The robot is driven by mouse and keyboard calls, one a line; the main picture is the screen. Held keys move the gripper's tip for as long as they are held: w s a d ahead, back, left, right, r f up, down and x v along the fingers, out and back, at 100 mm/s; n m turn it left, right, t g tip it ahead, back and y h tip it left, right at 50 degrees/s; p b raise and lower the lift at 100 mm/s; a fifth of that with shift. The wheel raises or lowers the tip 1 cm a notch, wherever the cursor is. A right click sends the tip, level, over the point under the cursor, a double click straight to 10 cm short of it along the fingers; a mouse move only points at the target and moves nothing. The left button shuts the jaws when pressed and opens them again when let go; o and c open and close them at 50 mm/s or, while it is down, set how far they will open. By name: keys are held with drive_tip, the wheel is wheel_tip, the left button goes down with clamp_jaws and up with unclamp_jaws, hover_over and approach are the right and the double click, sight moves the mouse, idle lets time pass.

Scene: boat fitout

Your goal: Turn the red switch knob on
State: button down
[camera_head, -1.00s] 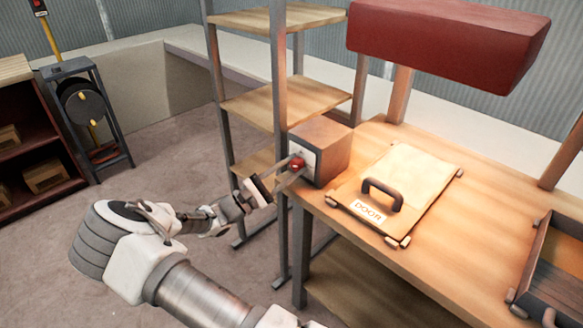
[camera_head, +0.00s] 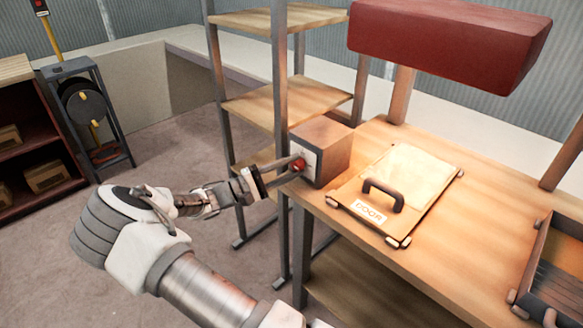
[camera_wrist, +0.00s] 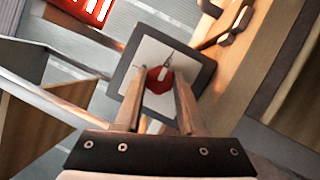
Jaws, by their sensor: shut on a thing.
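The red switch knob (camera_head: 298,165) sits on the pale front plate of a brown box (camera_head: 325,146) at the left end of the wooden bench. In the wrist view the red knob (camera_wrist: 160,80) shows a pale pointer bar, on a white plate (camera_wrist: 146,62) with a dark frame. My gripper (camera_head: 290,169) reaches the knob from the left, and its two fingers are shut on it, one on each side. In the wrist view my gripper (camera_wrist: 161,86) is turned relative to the box plate. The fingers hide parts of the knob's sides.
A hinged panel marked DOOR (camera_head: 368,212) with a dark handle (camera_head: 383,192) lies on the bench right of the box. A shelf rack (camera_head: 281,110) stands close behind my gripper. A red overhead block (camera_head: 446,38) hangs above the bench. A tray (camera_head: 553,270) is at right.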

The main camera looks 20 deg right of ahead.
drive_tip(key=c, duration=0.5)
unclamp_jaws()
drive_tip(key=shift+a, duration=0.1)
drive_tip(key=a+f+p, duration=0.1)
drive_tip(key=a+f, duration=0.2)
drive_tip(key=a, duration=1.4)
drive_tip(key=shift+s, duration=0.15)
drive_tip(key=shift+d, duration=0.1)
